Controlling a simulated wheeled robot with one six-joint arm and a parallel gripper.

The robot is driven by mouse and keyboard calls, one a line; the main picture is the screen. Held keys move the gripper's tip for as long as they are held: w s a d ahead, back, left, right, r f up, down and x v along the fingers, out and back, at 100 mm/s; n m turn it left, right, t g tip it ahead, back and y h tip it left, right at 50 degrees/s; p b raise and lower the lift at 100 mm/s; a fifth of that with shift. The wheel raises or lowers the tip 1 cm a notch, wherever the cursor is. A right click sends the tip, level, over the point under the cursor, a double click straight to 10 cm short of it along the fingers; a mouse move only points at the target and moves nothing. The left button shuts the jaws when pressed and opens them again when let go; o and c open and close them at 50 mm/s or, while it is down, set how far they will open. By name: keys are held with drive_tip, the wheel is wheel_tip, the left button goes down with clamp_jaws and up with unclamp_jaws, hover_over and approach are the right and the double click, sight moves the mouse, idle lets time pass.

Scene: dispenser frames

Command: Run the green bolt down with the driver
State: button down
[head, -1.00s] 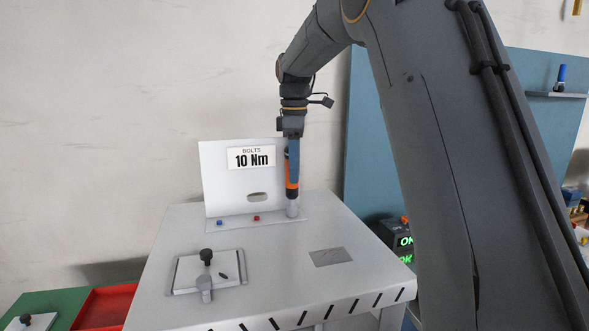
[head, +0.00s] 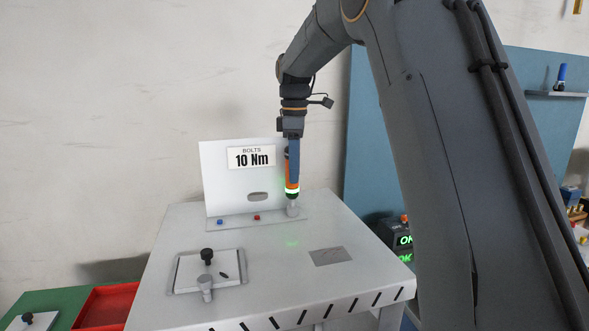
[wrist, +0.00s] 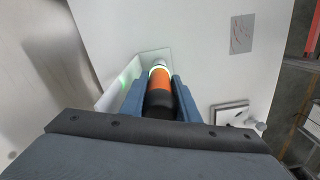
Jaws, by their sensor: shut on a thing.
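My gripper (head: 292,158) is shut on the driver (head: 292,175), an upright orange and black tool. The driver also shows in the wrist view (wrist: 160,78), between the blue fingers of my gripper (wrist: 156,92). A ring near its lower end glows white-green. No green bolt head can be seen; the driver and cylinder cover that spot. A blue bolt (head: 220,222) and a red bolt (head: 257,217) stand on the strip to the left.
A white panel (head: 222,175) with a "10 Nm" label (head: 251,157) stands behind the strip. A plate with a black knob (head: 206,254) lies at the table's front left. A dark grey square (head: 330,256) is at right. Displays reading OK (head: 404,241) stand beyond the table.

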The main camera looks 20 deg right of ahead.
drive_tip(key=shift+r, duration=0.2)
drive_tip(key=shift+r+p, duration=0.35)
drive_tip(key=shift+r, duration=2)
